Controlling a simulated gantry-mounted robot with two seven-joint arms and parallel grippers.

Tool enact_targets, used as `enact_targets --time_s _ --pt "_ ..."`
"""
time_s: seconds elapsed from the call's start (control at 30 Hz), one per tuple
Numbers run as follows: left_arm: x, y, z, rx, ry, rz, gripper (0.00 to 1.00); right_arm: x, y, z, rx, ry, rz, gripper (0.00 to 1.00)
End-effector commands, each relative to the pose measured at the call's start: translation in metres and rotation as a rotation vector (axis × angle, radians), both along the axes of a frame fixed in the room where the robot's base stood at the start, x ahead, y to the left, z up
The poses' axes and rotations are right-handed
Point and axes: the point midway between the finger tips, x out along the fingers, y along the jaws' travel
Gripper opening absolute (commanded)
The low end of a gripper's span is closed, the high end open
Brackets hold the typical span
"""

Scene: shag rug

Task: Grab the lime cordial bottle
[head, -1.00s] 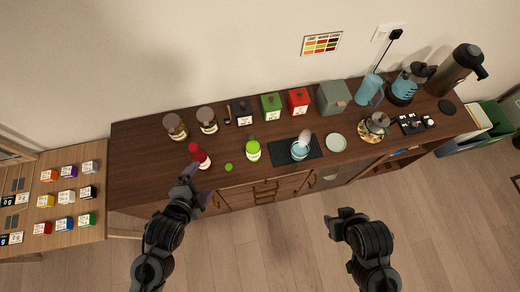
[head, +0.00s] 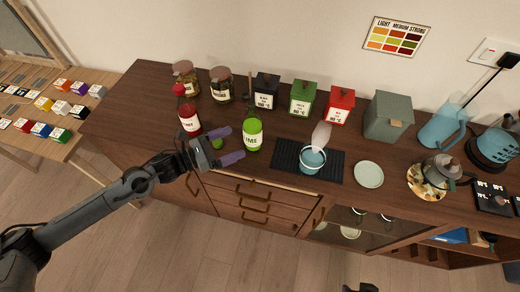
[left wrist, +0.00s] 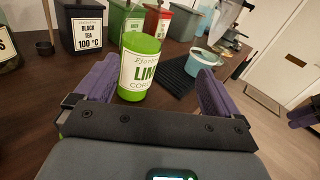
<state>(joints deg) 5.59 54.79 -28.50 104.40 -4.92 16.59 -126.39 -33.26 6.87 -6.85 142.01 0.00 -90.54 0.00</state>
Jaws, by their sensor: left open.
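The lime cordial bottle (head: 253,134) is bright green with a white label. It stands upright near the counter's front edge, and shows large in the left wrist view (left wrist: 139,72). My left gripper (head: 236,144) is open and empty. Its purple fingers point right at the bottle, with the tips just short of it or beside it. In the left wrist view the bottle appears between the spread fingers. A small part of my right arm (head: 361,288) shows at the bottom edge of the head view; its jaws cannot be made out.
A red-capped bottle (head: 188,116) stands left of the gripper, with a small green lime-like item (head: 217,143) close by. Black (head: 265,92), green (head: 302,98) and red (head: 340,105) canisters stand behind. A dark mat (head: 288,155) with a light-blue cup (head: 312,161) lies right of the bottle.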

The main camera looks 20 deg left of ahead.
Motion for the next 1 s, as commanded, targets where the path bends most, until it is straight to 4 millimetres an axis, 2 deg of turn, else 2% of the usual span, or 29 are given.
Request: enact_targets --time_s 0.03,0.23,0.37,0.7,1.0 --pt "0.007 0.007 -0.012 0.023 -0.022 0.001 0.96 0.000 0.000 -0.023 0.001 0.000 0.000 0.41" --pt "0.021 0.017 -0.005 0.055 -0.075 0.004 0.96 0.000 0.001 -0.043 0.004 0.000 -0.001 0.41" --pt "0.029 0.011 -0.001 0.051 -0.088 0.006 0.96 0.000 0.003 -0.047 0.008 -0.001 -0.003 0.41" --pt "0.060 -0.018 0.000 0.051 -0.089 0.006 0.96 0.000 0.001 -0.047 0.004 -0.003 -0.001 0.41" --pt "0.072 -0.033 -0.004 0.050 -0.087 0.005 0.96 0.000 -0.002 -0.049 -0.006 -0.003 0.005 0.41"
